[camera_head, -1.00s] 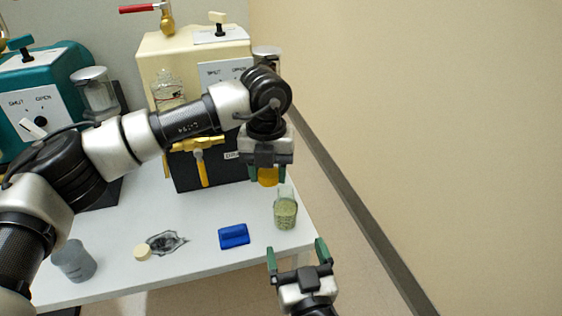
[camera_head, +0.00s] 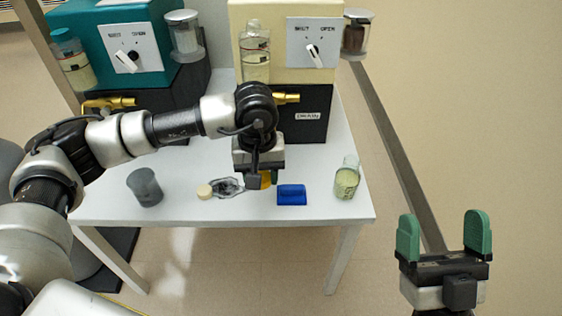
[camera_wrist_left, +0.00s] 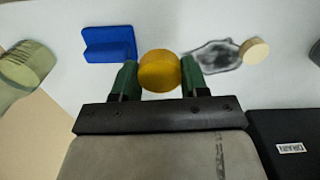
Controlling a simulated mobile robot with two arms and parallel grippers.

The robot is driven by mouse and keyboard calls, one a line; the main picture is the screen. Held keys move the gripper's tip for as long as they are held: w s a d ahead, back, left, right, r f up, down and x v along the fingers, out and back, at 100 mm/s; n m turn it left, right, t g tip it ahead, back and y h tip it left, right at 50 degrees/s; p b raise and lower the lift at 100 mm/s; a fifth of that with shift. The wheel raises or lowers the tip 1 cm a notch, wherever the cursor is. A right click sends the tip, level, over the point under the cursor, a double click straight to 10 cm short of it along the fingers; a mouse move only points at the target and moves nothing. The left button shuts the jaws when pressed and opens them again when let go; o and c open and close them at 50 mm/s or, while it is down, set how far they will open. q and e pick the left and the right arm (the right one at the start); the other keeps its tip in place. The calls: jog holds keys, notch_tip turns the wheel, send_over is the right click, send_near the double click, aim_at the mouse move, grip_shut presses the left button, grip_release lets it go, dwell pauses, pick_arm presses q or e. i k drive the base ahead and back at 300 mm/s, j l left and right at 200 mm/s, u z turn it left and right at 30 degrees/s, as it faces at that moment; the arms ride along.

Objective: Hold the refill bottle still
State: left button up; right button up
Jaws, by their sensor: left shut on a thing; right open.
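A clear bottle with green contents (camera_head: 347,181) stands upright near the table's right edge, with no gripper on it. It also shows at the left of the left wrist view (camera_wrist_left: 25,65). No label shows whether it is the refill bottle. My left gripper (camera_head: 262,180) is shut on a round yellow cap (camera_wrist_left: 159,71), held over the table between the blue block (camera_head: 292,195) and a clear, dark-outlined item (camera_head: 226,188). In the head view the cap is partly hidden by the gripper. My right gripper (camera_head: 444,240) is open and empty, right of the table.
A cream cap (camera_head: 205,191) and a grey cup (camera_head: 145,187) are on the white table (camera_head: 175,208). The cream machine (camera_head: 278,22) and teal machine (camera_head: 120,30) stand behind. A clear bottle (camera_head: 255,52) is at the cream machine. The table's front strip is clear.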

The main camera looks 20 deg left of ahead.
aim_at(347, 178)
jog(key=k+j+z, duration=0.1)
jog(key=j+z, duration=0.25)
jog(key=k+j+z, duration=0.15)
jog(key=j+z, duration=0.2)
jog(key=k+j+z, duration=0.2)
jog(key=j+z, duration=0.15)
